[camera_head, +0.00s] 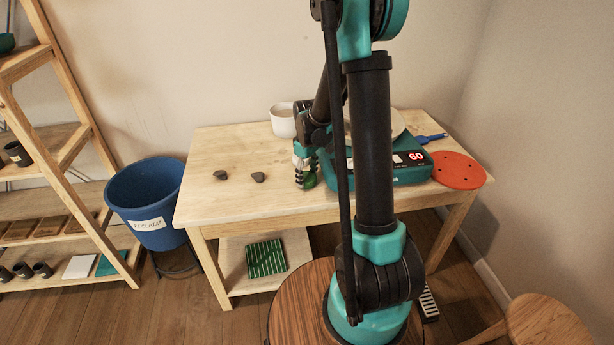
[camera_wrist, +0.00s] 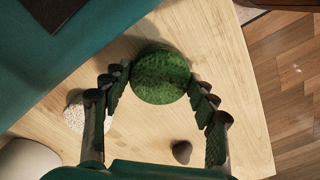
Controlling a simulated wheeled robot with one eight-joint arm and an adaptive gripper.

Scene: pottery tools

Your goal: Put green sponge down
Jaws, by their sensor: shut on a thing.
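The green sponge (camera_wrist: 160,73) is round and mottled, and it sits between the fingertips of my gripper (camera_wrist: 161,84) in the wrist view. My gripper is shut on it, with fingers on its left and right sides. In the head view my gripper (camera_head: 304,172) is low over the wooden table (camera_head: 230,150), just left of the teal scale (camera_head: 395,173). A bit of the green sponge (camera_head: 311,183) shows by the fingers there. I cannot tell whether the sponge touches the tabletop.
Two dark stones (camera_head: 221,174) (camera_head: 258,176) lie on the table's left part. A white pot (camera_head: 283,120) stands at the back, and a red disc (camera_head: 458,170) lies on the right. A speckled pale piece (camera_wrist: 76,112) is near the left finger. The table's front left is clear.

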